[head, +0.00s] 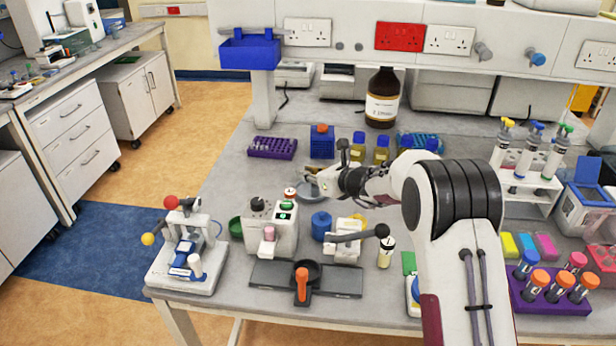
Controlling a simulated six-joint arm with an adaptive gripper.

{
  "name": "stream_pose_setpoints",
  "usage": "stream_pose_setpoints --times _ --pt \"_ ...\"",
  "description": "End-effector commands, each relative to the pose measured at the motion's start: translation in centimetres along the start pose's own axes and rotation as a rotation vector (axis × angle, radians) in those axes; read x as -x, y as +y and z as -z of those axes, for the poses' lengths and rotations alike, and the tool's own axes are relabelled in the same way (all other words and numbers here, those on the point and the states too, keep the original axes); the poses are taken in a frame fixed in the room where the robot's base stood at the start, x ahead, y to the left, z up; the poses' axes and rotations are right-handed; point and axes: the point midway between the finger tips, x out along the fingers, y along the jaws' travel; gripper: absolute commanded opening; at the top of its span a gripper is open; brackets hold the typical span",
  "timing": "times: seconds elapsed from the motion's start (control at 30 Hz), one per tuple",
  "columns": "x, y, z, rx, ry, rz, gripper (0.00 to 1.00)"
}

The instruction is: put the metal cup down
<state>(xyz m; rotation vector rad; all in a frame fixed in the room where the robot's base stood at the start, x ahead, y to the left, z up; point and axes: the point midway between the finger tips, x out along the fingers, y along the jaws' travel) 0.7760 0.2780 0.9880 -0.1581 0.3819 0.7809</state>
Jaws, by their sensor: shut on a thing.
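My gripper (318,185) is over the middle of the bench, pointing left, with its fingers shut. A grey, round, shallow metal cup (305,192) shows right at the fingertips, and the gripper is shut on it. The fingers hide part of the cup, so its far side and right side do not show fully. I cannot tell whether its base touches the bench (222,215) or is a little above it.
A white device (270,228) with knobs stands just in front of the cup. A purple rack (271,148), a blue rack (322,143) and yellow bottles (358,147) stand behind. A blue cylinder (321,226) is close in front.

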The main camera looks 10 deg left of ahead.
Motion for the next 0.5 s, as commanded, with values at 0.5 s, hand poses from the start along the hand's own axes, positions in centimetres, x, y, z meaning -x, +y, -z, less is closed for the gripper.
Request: stream_pose_setpoints --times 0.5 --pt "-0.54 -0.02 1.3 0.0 0.0 0.001 0.04"
